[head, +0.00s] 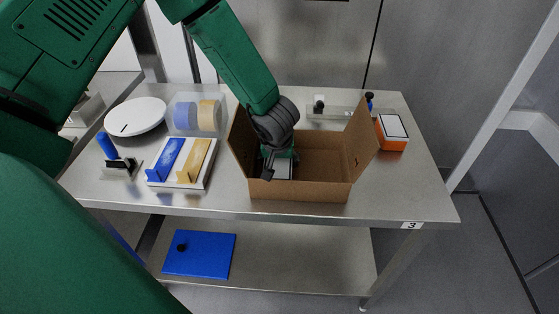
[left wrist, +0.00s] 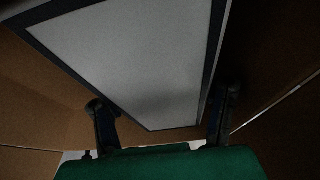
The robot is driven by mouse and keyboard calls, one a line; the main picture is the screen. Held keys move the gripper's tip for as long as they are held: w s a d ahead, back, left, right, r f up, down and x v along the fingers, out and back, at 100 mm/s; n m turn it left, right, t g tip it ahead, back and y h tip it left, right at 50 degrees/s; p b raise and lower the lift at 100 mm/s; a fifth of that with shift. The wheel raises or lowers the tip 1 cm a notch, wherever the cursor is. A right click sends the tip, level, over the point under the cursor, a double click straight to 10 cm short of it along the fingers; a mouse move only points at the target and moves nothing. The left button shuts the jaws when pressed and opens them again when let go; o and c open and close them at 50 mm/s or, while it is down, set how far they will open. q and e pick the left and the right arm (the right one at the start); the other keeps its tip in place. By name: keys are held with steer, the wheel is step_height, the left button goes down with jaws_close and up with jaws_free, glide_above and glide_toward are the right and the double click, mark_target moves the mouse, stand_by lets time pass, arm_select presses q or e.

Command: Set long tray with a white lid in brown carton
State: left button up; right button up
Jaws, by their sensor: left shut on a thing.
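The brown carton (head: 300,190) stands open on the steel table, its left and right flaps raised. My left gripper (head: 275,164) reaches down into its left part. It is shut on the long tray with a white lid (left wrist: 140,60), which has a dark border; one finger lies along each side in the left wrist view. In the head view only a small pale part of the tray (head: 283,172) shows, low inside the carton beside its front wall. Brown cardboard surrounds the tray in the wrist view. Whether it touches the carton floor is hidden. My right gripper is out of view.
An orange box with a white top (head: 392,128) stands right of the carton. Left are tape rolls in a clear holder (head: 197,115), a white round disc (head: 136,116), and a white tray with blue and yellow pieces (head: 182,163). The table's front right is clear.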

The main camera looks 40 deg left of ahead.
arm_select(q)
steer(key=o, duration=1.1)
steer(key=p+v, duration=0.2)
steer(key=v, duration=1)
steer(key=shift+d+r, duration=0.1)
steer(key=shift+d, duration=0.05)
